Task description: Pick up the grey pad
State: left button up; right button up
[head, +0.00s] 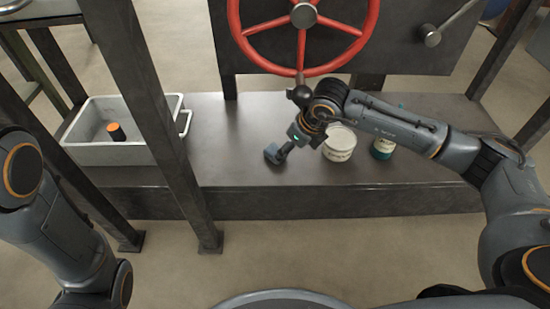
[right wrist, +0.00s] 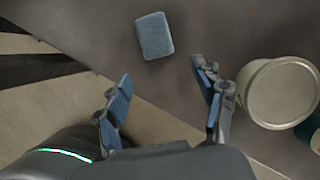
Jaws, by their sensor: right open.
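The grey pad (head: 272,154) lies flat on the dark metal shelf (head: 240,172), near its front edge. In the right wrist view the pad (right wrist: 153,35) is a small blue-grey block with rounded corners, ahead of the fingertips and apart from them. My right gripper (head: 289,149) is just above the shelf, beside the pad. In the right wrist view the gripper (right wrist: 165,96) is open, with nothing between its blue-lined fingers. My left arm shows at the left of the head view, but its gripper is out of view.
A white lidded tub (head: 339,143) stands close right of my right gripper, and a teal-labelled bottle (head: 383,147) beyond it. A grey tray (head: 110,153) holds an orange-topped item (head: 116,132). A red handwheel (head: 303,70) overhangs behind. A dark post (head: 150,110) stands left.

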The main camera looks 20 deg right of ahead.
aim_at(276, 151)
jog(key=shift+w+a+b, duration=0.15)
jog(key=shift+w+a, duration=0.15)
jog(key=shift+w, duration=0.25)
jog(key=shift+w+a+b, duration=0.15)
jog(key=shift+w+a, duration=0.15)
jog(key=shift+w, duration=0.2)
jog(key=b+x, duration=0.2)
jog(key=x, duration=0.1)
jog(key=b+x, duration=0.2)
jog(key=shift+w+a, duration=0.2)
jog(key=shift+w, duration=0.15)
jog(key=c, duration=1)
jog(key=shift+r, duration=0.1)
